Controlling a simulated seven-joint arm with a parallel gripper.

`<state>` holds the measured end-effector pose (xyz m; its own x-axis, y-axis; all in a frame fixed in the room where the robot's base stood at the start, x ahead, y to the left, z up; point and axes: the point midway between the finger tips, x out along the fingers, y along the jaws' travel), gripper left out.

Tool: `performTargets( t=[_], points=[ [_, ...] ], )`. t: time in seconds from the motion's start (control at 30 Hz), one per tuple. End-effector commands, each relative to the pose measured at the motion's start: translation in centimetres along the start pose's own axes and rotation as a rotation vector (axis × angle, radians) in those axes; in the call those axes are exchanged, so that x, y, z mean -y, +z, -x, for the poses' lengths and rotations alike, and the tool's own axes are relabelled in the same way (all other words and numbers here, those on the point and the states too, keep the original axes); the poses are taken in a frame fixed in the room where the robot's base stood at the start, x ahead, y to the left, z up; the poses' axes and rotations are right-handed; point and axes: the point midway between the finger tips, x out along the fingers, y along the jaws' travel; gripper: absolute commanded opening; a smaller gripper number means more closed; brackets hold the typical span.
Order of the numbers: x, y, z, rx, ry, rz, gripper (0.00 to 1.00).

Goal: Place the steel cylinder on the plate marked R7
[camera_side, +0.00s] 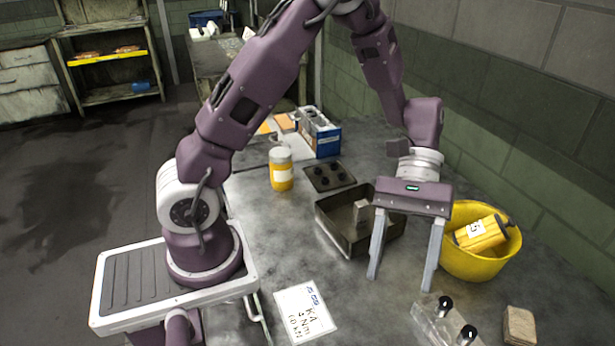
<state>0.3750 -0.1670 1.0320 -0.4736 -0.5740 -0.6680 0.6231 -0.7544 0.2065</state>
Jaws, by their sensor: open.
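My gripper (400,282) is open and empty, pointing down over the table, with its fingers in front of the right part of a dark open tray (337,235). A grey metallic upright piece (361,213) shows in the tray, left of the fingers; I cannot tell whether it is the steel cylinder. Two short dark cylinders with bright tops (445,306) (467,335) stand in a clear holder (432,327) at the front right, below the fingers in the picture. I can read no R7 mark. A dark plate with several round spots (330,177) lies behind the tray.
A yellow bucket (478,268) with a yellow labelled object (482,234) stands right of my gripper. A white printed sheet (305,312) lies in front. An orange jar (281,170) and a blue-white box (320,135) stand behind. A brown block (520,325) is front right.

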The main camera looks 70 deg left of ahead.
Motion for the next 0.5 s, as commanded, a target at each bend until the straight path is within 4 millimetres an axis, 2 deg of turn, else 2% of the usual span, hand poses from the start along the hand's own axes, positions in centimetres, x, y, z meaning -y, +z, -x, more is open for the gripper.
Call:
performTargets(
  t=[0.03,0.1,0.23,0.4,0.5],
  points=[
    [0.7,2.0,1.7,-0.102,-0.021,-0.083,0.61],
    [2.5,4.6,3.7,-0.260,-0.065,-0.202,0.61],
    [6.6,8.8,6.7,-0.595,-0.156,-0.417,0.61],
    [11.5,11.7,8.9,-0.981,-0.266,-0.610,0.61],
    [13.2,12.3,9.5,-1.115,-0.309,-0.664,0.61]
  ],
)
